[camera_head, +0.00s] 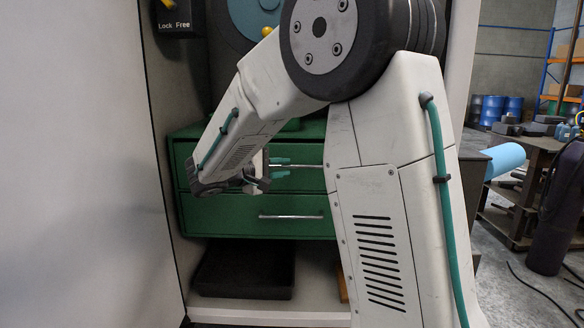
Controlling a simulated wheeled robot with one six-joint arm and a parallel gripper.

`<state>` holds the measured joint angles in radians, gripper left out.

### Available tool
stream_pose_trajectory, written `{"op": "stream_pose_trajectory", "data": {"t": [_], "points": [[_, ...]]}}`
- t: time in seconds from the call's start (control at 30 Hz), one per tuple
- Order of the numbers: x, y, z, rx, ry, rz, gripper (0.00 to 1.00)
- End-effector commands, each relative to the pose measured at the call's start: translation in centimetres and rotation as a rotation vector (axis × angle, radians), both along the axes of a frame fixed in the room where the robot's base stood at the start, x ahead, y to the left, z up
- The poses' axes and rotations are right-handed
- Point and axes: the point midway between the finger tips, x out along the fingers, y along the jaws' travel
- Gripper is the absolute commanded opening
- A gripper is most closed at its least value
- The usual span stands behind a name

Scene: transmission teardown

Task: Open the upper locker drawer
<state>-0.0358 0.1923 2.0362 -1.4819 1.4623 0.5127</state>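The green two-drawer unit (196,132) stands inside an open locker. Its upper drawer (310,182) looks shut, with its front roughly in line with the lower drawer (230,222). The upper drawer's horizontal metal handle (310,166) shows right of my gripper; its left part is covered. My gripper (282,167) is in front of the upper drawer at handle height. My arm hides the right end of the drawers.
The lower drawer has its own bar handle (291,217). A black tray (245,270) sits on the locker floor. A pale locker door (70,160) fills the left side. At right are a workbench (525,150), a dark cylinder (560,210), blue barrels (492,108) and floor cables.

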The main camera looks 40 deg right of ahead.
Motion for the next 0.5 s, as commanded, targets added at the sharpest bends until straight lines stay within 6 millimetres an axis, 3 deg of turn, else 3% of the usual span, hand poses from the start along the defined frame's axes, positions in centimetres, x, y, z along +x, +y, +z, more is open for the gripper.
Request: {"op": "stream_pose_trajectory", "data": {"t": [0.23,0.5], "points": [[0.1,-3.4,-0.5,0.002,0.001,-0.002,0.20],[0.2,-4.1,-0.6,0.001,0.001,0.000,0.20]]}}
